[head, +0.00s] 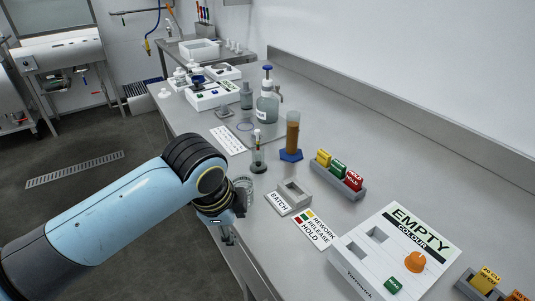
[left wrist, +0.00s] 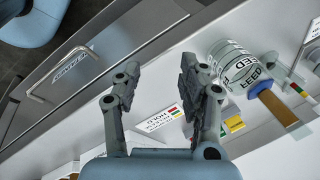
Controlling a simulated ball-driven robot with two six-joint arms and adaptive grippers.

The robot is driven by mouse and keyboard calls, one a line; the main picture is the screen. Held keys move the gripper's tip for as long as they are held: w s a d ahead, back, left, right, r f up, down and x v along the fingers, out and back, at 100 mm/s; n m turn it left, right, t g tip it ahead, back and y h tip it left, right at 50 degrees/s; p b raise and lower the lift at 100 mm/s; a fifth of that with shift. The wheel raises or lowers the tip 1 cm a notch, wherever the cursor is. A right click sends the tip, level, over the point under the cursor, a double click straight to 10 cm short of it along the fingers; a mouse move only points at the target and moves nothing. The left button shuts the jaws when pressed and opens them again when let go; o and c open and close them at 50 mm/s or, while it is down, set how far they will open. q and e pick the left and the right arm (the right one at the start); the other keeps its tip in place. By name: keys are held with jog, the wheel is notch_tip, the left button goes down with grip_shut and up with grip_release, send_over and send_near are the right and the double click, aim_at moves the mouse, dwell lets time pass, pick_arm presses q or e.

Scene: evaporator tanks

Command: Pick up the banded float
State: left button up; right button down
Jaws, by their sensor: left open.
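The banded float appears to be the thin upright piece with coloured bands (head: 257,137), standing in a small dark-based holder on the steel bench in the head view. A small piece with red, yellow and green bands (left wrist: 298,89) at the right of the left wrist view looks like it. My left gripper (head: 226,214) is at the bench's near edge, nearer the camera than the float and apart from it. In the left wrist view its two fingers (left wrist: 155,85) are spread with nothing between them. My right gripper is not in view.
A clear glass vessel (head: 243,186) stands close beside my left gripper. An amber cylinder on a blue base (head: 292,137) and a blue-capped bottle (head: 267,102) stand near the float. A grey tray (head: 294,193) and the EMPTY board (head: 345,258) lie to the right.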

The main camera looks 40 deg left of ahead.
aim_at(257, 131)
pick_arm(q)
jog(key=w+a+r+m, duration=0.1)
jog(key=w+r+m, duration=0.2)
jog(key=m, duration=0.1)
jog(key=w+a+r+m+p, duration=0.1)
jog(key=w+a+r+m, duration=0.1)
jog(key=w+r+m, duration=0.1)
jog(key=w+a+r+m, duration=0.2)
jog(key=w+r+m, duration=0.1)
jog(key=w+m, duration=0.2)
jog(key=shift+w+a+y, duration=0.2)
jog(key=shift+a+y, duration=0.05)
jog(key=shift+y, duration=0.05)
jog(key=w+a+r+m, duration=0.5)
jog(key=w+r+m, duration=0.1)
jog(key=r+m, duration=0.15)
jog(key=shift+m, duration=0.55)
jog(key=x, duration=0.3)
jog(key=p+x, duration=0.1)
jog(key=x, duration=0.2)
jog(key=shift+w+d+r, duration=0.1)
jog(key=shift+w+d, duration=0.1)
jog(key=shift+w, duration=0.05)
jog(key=shift+t, duration=0.3)
jog(key=p+x, duration=0.1)
jog(key=x, duration=0.4)
jog(key=shift+s+a, duration=0.15)
jog(key=shift+a, duration=0.05)
grip_shut()
